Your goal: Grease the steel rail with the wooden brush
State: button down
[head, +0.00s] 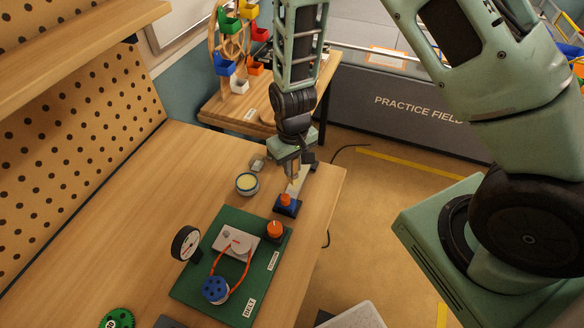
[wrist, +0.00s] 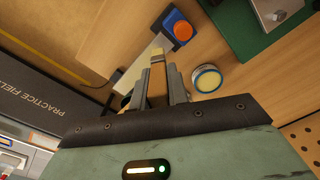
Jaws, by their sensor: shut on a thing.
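My gripper (head: 292,174) is shut on the wooden brush (wrist: 157,88), whose handle stands between the two fingers in the wrist view (wrist: 160,82). The brush's pale tip points away from the gripper, towards the table. A pale grey strip (wrist: 131,76), which looks like the steel rail, lies beside the brush near the table's edge; it also shows in the head view (head: 299,183), partly hidden by my gripper. I cannot tell whether the brush touches it. An open round tin of yellow grease (head: 247,183) stands left of the gripper; the wrist view shows it too (wrist: 207,79).
A blue block with an orange button (head: 287,205) stands close in front of the gripper. A green board (head: 190,287) with a belt drive and an orange knob fills the nearer table. A dial gauge (head: 186,243) stands at its left. The wooden table (head: 180,180) is clear at back left.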

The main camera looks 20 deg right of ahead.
jog(key=shift+r+p, duration=1)
jog(key=shift+r, duration=0.7)
